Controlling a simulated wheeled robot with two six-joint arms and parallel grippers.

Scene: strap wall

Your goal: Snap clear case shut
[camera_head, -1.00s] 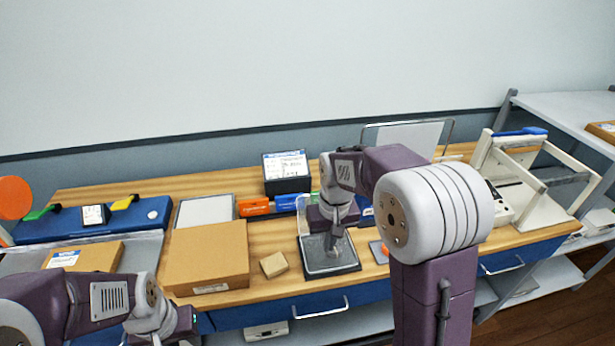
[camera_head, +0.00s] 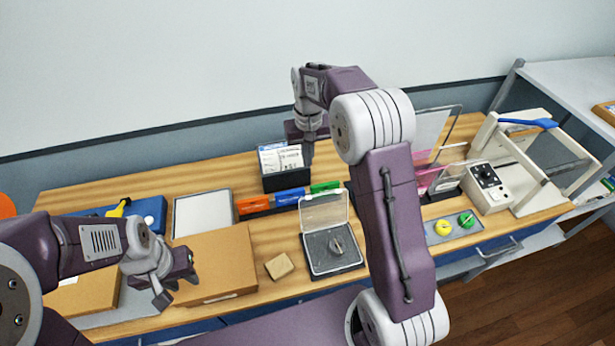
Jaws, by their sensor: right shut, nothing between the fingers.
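The clear case (camera_head: 318,266) lies on the wooden table near its front edge. Its transparent lid (camera_head: 325,209) stands up at the back, hinged open. A small grey metal item (camera_head: 337,245) sits on the dark insert in its base. My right gripper (camera_head: 308,155) is raised behind the case, near the card box, apart from the lid; it is shut and empty. My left gripper (camera_head: 178,292) is at the left, over the front of the cardboard box, well away from the case; its fingers look spread, with nothing between them.
A small tan block (camera_head: 279,266) lies just left of the case, and a cardboard box (camera_head: 228,262) beyond it. A tray with yellow and green pieces (camera_head: 452,229) is at the right.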

